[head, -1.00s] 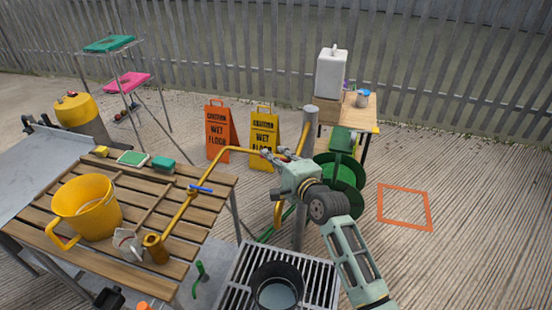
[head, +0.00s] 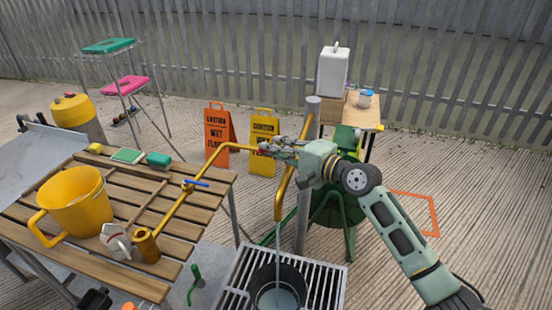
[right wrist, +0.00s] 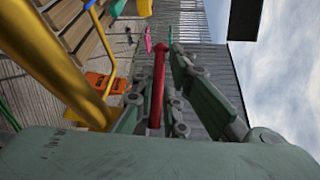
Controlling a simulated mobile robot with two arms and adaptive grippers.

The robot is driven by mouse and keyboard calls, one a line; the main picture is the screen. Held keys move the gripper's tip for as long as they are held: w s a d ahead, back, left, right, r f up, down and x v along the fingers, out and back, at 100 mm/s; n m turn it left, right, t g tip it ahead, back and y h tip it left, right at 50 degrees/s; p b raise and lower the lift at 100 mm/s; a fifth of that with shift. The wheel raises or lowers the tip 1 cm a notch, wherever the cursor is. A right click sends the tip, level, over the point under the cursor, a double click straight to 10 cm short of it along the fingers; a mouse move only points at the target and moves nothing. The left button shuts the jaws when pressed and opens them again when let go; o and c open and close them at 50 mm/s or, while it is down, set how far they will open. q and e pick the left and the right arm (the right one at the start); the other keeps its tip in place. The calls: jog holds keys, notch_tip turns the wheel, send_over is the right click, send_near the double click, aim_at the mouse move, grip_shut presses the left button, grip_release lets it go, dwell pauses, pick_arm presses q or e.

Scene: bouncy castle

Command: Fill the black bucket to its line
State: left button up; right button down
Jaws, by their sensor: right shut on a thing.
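The black bucket (head: 264,282) stands upright on a floor grate under a yellow pipe's down-turned spout (head: 281,190). A thin stream of water (head: 278,240) falls from the spout into it. Pale water (head: 277,299) shows inside; I cannot make out the fill line. My right gripper (head: 268,149) is at the pipe's valve, left of the grey post. In the right wrist view, a red valve handle (right wrist: 158,85) lies between its fingers, and the gripper is shut on it. My left gripper is not in view.
A slatted table (head: 205,205) at left holds a yellow bucket (head: 80,203) and a blue-handled pipe. The metal grate (head: 323,275) surrounds the bucket. Wet-floor signs (head: 264,140), a green hose reel (head: 345,200) and a wooden table with a white canister (head: 333,72) stand behind.

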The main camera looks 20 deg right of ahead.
jog(key=shift+s+f, duration=0.1)
jog(key=shift+f, duration=0.35)
jog(key=c, duration=1.9)
grip_release()
jog(key=shift+o, duration=0.3)
jog(key=shift+r, duration=0.1)
jog(key=shift+r, duration=0.1)
jog(key=v, duration=1.2)
jog(key=shift+d, duration=0.1)
